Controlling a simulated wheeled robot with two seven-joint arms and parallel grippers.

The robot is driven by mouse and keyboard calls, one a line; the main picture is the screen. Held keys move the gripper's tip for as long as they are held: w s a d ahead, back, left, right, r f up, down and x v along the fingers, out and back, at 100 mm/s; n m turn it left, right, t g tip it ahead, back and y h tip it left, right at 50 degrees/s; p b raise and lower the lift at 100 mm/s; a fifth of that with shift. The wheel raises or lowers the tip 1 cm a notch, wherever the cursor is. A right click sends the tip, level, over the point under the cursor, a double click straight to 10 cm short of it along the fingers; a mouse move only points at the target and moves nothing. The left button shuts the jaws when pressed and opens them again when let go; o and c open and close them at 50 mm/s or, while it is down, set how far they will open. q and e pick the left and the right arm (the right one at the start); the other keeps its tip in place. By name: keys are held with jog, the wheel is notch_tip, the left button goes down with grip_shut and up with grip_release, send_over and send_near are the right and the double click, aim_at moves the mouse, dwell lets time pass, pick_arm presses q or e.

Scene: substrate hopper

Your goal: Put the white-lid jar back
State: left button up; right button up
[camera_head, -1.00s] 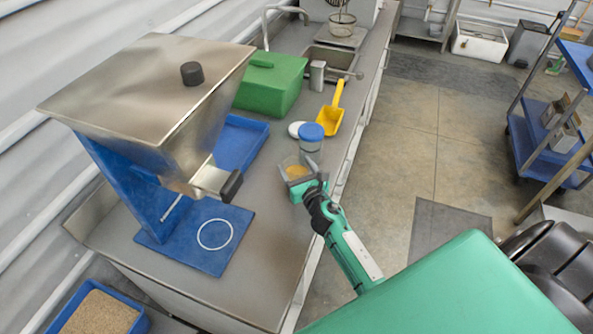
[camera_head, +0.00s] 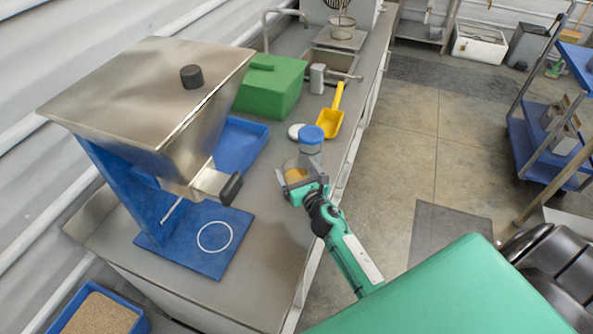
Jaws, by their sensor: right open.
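A clear jar with tan contents (camera_head: 294,174) stands near the counter's front edge, with no lid visible on it. A white round lid (camera_head: 296,131) shows farther back on the counter; I cannot tell whether it lies flat or tops something. A jar with a blue lid (camera_head: 311,140) stands just behind the tan-filled jar. My right gripper (camera_head: 302,182) is open at the tan-filled jar, its fingers seeming to lie on either side of it; I cannot tell whether they touch it. My left gripper is not in view.
A steel hopper (camera_head: 150,90) on a blue stand is at the left, with a white ring (camera_head: 215,236) on its base plate. A yellow scoop (camera_head: 331,118), green box (camera_head: 270,88) and blue tray (camera_head: 241,145) lie behind. The counter's front edge is close on the right.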

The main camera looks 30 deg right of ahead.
jog(key=s+b, duration=0.2)
jog(key=s, duration=1)
jog(key=shift+a+b, duration=0.3)
